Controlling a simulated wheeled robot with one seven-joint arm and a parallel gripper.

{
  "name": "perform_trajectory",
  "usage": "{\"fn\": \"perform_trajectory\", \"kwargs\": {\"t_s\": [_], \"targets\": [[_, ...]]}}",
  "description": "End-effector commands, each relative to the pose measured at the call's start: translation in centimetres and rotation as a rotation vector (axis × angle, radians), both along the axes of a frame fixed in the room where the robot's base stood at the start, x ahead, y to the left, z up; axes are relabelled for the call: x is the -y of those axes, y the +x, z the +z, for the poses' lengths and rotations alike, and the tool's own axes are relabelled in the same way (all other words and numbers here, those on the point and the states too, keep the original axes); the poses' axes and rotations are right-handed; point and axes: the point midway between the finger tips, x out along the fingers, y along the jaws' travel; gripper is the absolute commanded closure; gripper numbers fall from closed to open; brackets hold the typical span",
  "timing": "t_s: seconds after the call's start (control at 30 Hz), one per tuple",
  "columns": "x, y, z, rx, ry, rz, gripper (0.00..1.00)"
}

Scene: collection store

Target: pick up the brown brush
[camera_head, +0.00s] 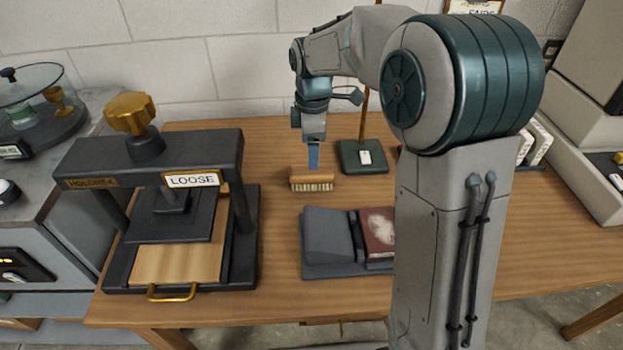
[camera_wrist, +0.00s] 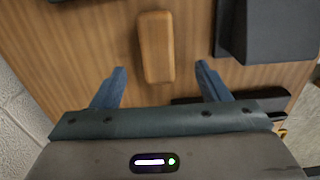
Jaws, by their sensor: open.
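The brown brush (camera_head: 312,178) lies on the wooden table with its pale bristles facing the front in the head view. In the wrist view the brush (camera_wrist: 156,47) shows as a plain brown block, ahead of and between the two blue fingers. My gripper (camera_head: 314,158) is just behind and above the brush in the head view, pointing down. In the wrist view my gripper (camera_wrist: 162,82) is open, with a finger on either side and nothing between the tips but table and the brush's near end.
A dark press (camera_head: 250,215) labelled LOOSE stands left of the brush. A grey book cradle (camera_head: 328,235) with a dark red book (camera_head: 379,230) is in front. A green stand base (camera_head: 350,155) is close at the right. A block wall (camera_head: 200,70) is behind. My arm hides the table's right middle.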

Motion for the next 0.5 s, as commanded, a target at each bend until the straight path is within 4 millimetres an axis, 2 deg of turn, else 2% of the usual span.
{"fn": "perform_trajectory", "kwargs": {"t_s": [0.03, 0.1, 0.33, 0.5], "targets": [[0.0, -0.1, -1.1, -0.003, -0.001, 0.000, 0.31], [0.0, 0.0, -2.1, -0.003, -0.001, -0.001, 0.31], [0.0, 0.0, -3.7, -0.001, -0.001, -0.001, 0.31], [-0.3, 0.3, -6.3, -0.002, -0.001, 0.000, 0.31]]}}
